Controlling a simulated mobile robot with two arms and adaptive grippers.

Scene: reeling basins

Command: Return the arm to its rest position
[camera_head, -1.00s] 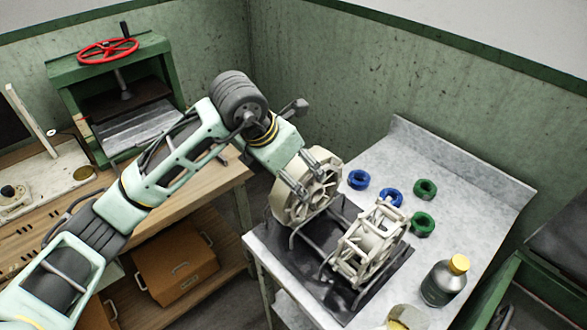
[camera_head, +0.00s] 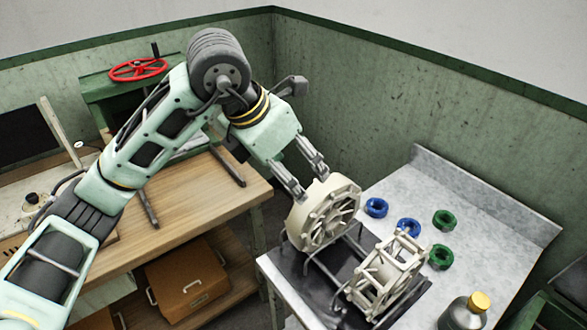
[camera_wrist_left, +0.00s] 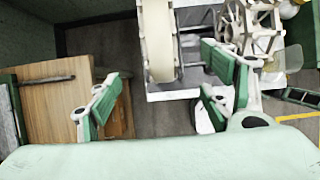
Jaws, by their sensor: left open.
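My left arm comes in from the left and ends in my left gripper (camera_head: 307,182). The gripper is open and empty, just above the top of a cream spoked reel (camera_head: 323,214). In the left wrist view, my left gripper's two green-padded fingers (camera_wrist_left: 158,95) are spread apart, and the rim of the cream reel (camera_wrist_left: 158,40) shows beyond the gap between them. The reel stands upright on a dark mat on the grey metal table (camera_head: 480,208). My right gripper is not in view.
An open-frame reel (camera_head: 386,274) stands on the dark mat (camera_head: 312,288). Blue rings (camera_head: 376,207) and green rings (camera_head: 444,220) lie behind it, with a yellow-capped bottle (camera_head: 464,312) at front right. A wooden bench (camera_head: 205,205) and a press with a red handwheel (camera_head: 138,69) are left.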

